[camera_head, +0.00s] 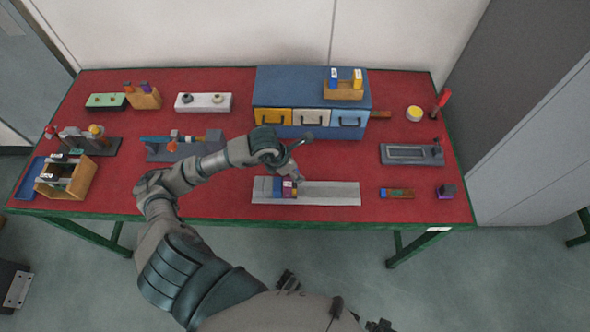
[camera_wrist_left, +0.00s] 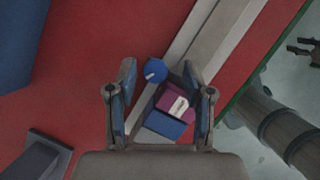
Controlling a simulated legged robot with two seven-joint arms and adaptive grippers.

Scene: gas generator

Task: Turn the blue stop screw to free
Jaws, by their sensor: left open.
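The blue stop screw (camera_wrist_left: 155,70) is a round blue knob with a white mark. In the left wrist view it sits beside the grey rail, between the fingertips of my left gripper (camera_wrist_left: 159,68). The fingers are apart, one on each side of it, and I see no clear contact. In the head view my left gripper (camera_head: 292,163) hangs over the grey rail (camera_head: 330,193), and the screw is not clearly visible there. A magenta block (camera_wrist_left: 173,103) with a white label sits on the rail. A blue block (camera_wrist_left: 166,124) adjoins it. My right gripper cannot be made out.
Behind is a blue cabinet (camera_head: 312,88) with yellow, white and blue drawers. A grey fixture (camera_head: 165,150) with a blue rod lies left, near my arm.

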